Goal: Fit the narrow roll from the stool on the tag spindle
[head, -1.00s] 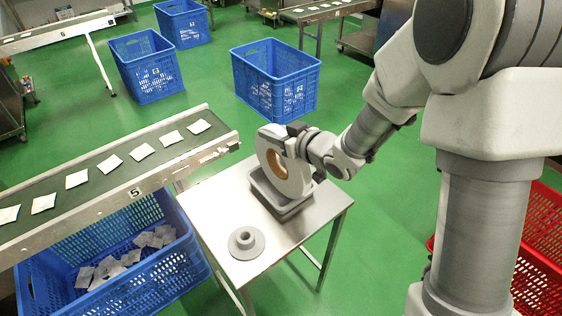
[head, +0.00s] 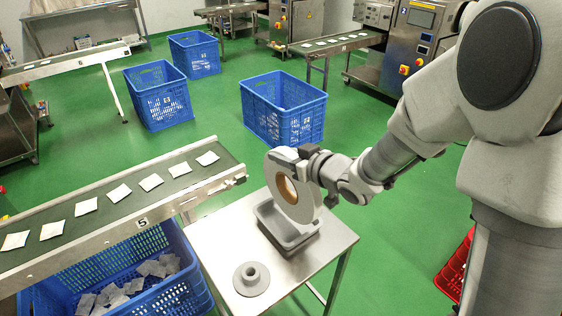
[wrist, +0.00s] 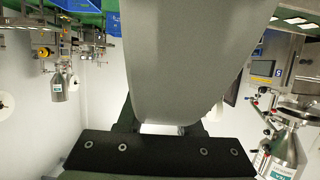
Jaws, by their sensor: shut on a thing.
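The narrow roll (head: 276,192), a pale grey ring with a brown core, is upright in my gripper (head: 307,168). My gripper is shut on its right rim. The roll stands just above the grey tray (head: 268,232) on the steel stool (head: 222,240); I cannot tell whether its lower edge is clear of the tray. In the wrist view the roll (wrist: 190,60) fills the middle and hides much behind it. I cannot make out the tag spindle with certainty in either view.
A grey flanged hub (head: 251,277) lies on the stool's front part. A conveyor (head: 110,205) with teabags stands at left, above a blue crate (head: 180,298). More blue crates (head: 285,112) stand on the green floor. A red crate (head: 455,268) is at right. Machines (head: 415,45) stand at the back.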

